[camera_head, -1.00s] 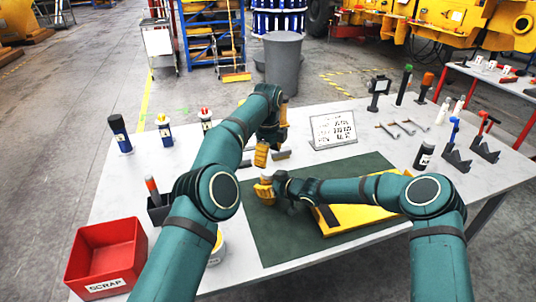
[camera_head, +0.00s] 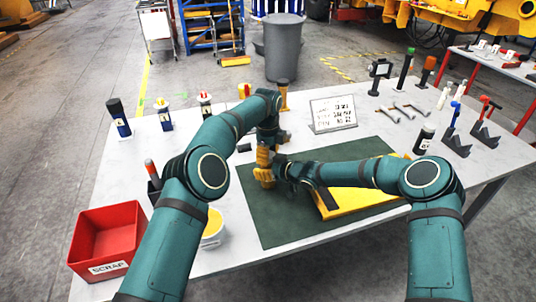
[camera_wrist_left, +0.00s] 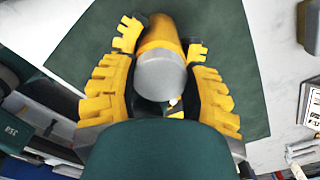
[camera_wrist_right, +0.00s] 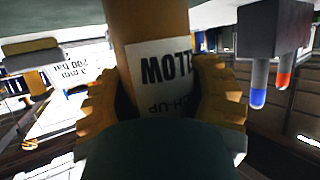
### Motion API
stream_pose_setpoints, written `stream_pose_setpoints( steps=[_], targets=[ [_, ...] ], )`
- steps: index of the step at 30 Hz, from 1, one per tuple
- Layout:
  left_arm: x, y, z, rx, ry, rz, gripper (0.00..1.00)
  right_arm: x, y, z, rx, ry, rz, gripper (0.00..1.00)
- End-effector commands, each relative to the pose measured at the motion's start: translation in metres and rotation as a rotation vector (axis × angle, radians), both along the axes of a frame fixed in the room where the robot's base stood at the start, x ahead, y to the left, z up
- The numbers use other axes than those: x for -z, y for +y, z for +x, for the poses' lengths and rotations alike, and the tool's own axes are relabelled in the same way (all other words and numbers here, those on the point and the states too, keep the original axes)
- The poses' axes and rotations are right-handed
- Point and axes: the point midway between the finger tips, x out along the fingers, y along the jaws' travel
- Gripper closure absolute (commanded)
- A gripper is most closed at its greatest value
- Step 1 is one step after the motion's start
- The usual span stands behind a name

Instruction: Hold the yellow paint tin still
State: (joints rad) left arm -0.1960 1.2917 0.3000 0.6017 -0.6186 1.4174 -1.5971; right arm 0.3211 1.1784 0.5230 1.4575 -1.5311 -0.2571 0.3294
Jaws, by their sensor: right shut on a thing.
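The yellow paint tin is a yellow cylinder with a grey cap (camera_wrist_left: 161,72). My right gripper (camera_wrist_right: 162,100) is shut on the tin's side, over the green mat (camera_head: 290,225). My left gripper (camera_wrist_left: 160,100) is open, with one finger on either side of the grey cap; a small gap seems to show. In the head view the two grippers are close together, left (camera_head: 263,157) above right (camera_head: 265,177), and they hide most of the tin.
A yellow casting (camera_head: 345,203) lies on the mat beside my right forearm. A white tub with yellow contents (camera_head: 212,232) stands near my left arm. A red scrap bin (camera_head: 108,240) is at the left corner. A sign (camera_head: 333,113) stands behind the mat; bottles stand at the back left.

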Motion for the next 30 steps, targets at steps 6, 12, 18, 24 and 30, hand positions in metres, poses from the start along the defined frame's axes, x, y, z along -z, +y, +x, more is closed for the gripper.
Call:
stream_pose_setpoints(
  steps=[6, 12, 18, 24, 30],
  targets=[
    [0.000, 0.000, 0.000, 0.000, 0.000, 0.000, 0.23, -0.001, 0.000, 0.000, 0.000, -0.001, 0.001, 1.00],
    [0.000, 0.000, 0.000, 0.000, 0.000, 0.000, 0.23, -0.001, 0.000, 0.000, 0.000, -0.001, 0.001, 1.00],
    [-0.009, 0.000, 0.000, 0.000, -0.001, 0.000, 0.23, -0.001, 0.000, 0.000, 0.000, -0.001, 0.001, 1.00],
    [-0.035, 0.000, 0.001, -0.001, -0.003, 0.000, 0.23, -0.001, 0.000, 0.000, 0.000, -0.001, 0.001, 1.00],
    [-0.046, 0.000, 0.000, 0.000, 0.000, 0.000, 0.23, -0.001, 0.000, 0.000, 0.000, -0.001, 0.001, 1.00]
  ],
)
